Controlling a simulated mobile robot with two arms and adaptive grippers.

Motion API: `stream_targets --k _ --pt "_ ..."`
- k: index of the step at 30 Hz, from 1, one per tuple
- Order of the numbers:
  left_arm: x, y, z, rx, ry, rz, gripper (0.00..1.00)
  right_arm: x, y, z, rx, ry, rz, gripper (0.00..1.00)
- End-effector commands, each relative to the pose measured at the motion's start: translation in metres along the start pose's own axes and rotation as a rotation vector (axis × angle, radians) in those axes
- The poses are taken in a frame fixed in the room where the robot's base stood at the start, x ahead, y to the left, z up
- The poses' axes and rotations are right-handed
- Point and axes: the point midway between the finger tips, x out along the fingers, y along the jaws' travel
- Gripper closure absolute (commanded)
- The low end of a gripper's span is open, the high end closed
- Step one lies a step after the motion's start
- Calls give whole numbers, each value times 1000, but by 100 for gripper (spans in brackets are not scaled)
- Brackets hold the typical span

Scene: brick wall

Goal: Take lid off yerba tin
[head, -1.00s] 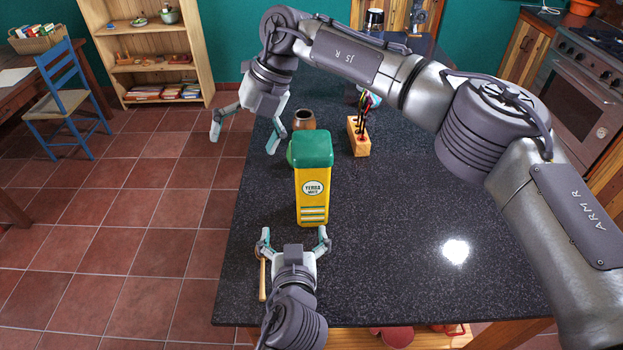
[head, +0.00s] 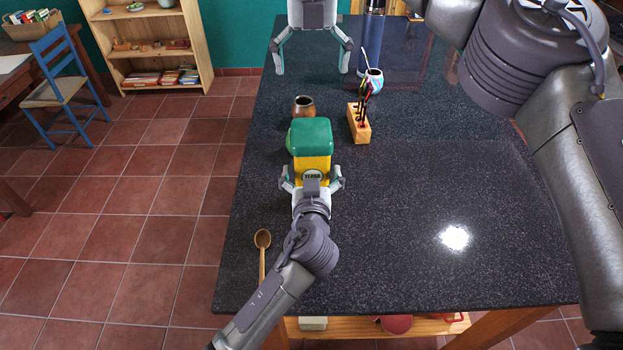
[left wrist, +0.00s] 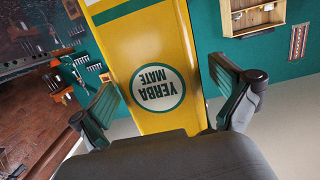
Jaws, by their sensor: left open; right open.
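The yerba tin (head: 312,167) stands upright on the dark counter, yellow with a green lid (head: 311,136) on top. My left gripper (head: 312,178) is open, with its fingers on either side of the tin's body below the lid. The left wrist view shows the yellow tin (left wrist: 143,55) with its round label upside down between the open fingers. A gap shows at each side there. The tin's lower part is hidden behind my left gripper in the head view. My right gripper (head: 314,58) is open and empty over the counter's far end, away from the tin.
A wooden block with utensils (head: 358,127) is behind right. A wooden spoon (head: 262,240) lies near the left edge. The counter's right side is clear.

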Motion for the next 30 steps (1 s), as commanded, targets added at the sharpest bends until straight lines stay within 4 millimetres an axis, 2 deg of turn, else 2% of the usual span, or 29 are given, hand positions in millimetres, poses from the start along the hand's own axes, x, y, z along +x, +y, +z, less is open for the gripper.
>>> stream_targets --k 3,7,18,20,30 --pt "18 0 0 2 1 -1 0 0 0 0 -1 0 0 0" --pt "29 -1 0 0 0 -1 0 0 0 0 -1 0 1 0" --pt "34 -1 0 -1 -1 -1 0 0 0 0 -1 0 1 0" --pt "34 -1 0 -1 -1 -1 8 0 0 0 -1 0 1 0" --pt "34 -1 0 -1 -1 -2 65 0 0 0 -1 0 1 0"
